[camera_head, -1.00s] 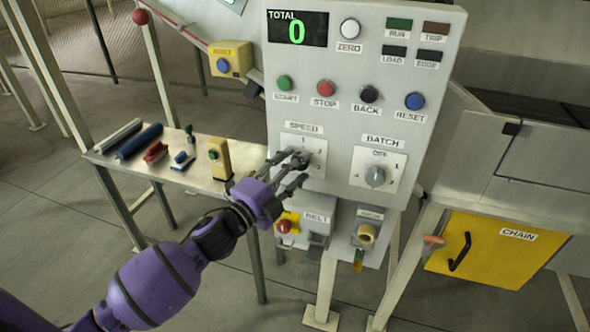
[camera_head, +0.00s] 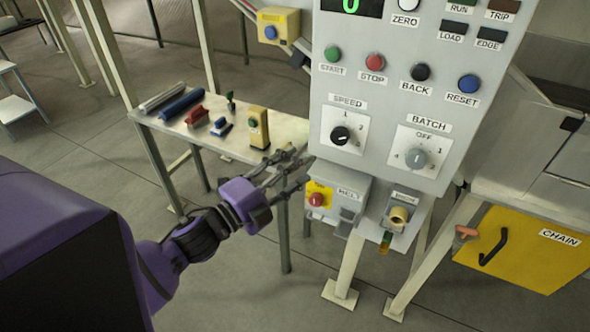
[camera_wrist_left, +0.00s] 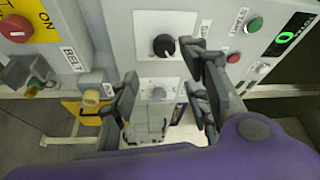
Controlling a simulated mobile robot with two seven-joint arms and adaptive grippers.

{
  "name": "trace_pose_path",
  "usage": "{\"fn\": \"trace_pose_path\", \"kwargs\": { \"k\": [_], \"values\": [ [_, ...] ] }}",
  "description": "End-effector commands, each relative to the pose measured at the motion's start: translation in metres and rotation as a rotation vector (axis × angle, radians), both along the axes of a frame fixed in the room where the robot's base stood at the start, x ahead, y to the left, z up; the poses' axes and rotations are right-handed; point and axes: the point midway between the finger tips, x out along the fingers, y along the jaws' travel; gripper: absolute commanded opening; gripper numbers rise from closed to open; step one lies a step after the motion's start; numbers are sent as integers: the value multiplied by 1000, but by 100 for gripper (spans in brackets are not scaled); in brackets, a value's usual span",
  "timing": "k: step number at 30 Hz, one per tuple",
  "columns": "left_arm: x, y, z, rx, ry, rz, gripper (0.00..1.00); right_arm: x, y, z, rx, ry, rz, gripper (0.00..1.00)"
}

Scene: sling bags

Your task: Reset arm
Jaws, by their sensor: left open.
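My left gripper (camera_head: 291,172) is open and empty. In the head view it is to the lower left of the grey control panel, in front of the small table's right end. In the wrist view its spread fingers (camera_wrist_left: 165,95) frame the panel face. The black SPEED knob (camera_head: 341,135) is up and right of the fingers, apart from them; it also shows in the wrist view (camera_wrist_left: 163,45). The grey BATCH knob (camera_head: 416,158) is further right. My purple left arm (camera_head: 205,225) is bent and low in the picture. My right gripper is not seen.
The small table (camera_head: 292,128) holds rollers, brushes and a yellow block (camera_head: 258,127). A red stop button (camera_head: 317,199) sits below the panel, close to my fingers. A yellow CHAIN door (camera_head: 525,248) is at the lower right. Open floor (camera_head: 60,130) lies to the left.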

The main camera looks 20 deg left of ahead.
Motion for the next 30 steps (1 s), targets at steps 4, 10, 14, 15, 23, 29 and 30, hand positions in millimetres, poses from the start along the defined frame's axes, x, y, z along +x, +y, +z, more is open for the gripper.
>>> {"fn": "trace_pose_path", "kwargs": {
  "k": [4,10,14,15,23,29,30],
  "values": [
    [0,0,0,0,-1,0,43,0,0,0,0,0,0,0],
    [0,0,0,0,0,0,43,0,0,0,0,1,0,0],
    [1,1,-1,-14,10,5,43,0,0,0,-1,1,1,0],
    [3,6,-5,-42,38,22,43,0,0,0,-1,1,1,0],
    [-24,41,-146,-496,475,305,43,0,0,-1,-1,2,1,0],
    [-109,21,-271,-845,807,546,43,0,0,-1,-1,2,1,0],
    [-127,14,-289,-902,858,585,43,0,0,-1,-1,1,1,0]
  ]
}}
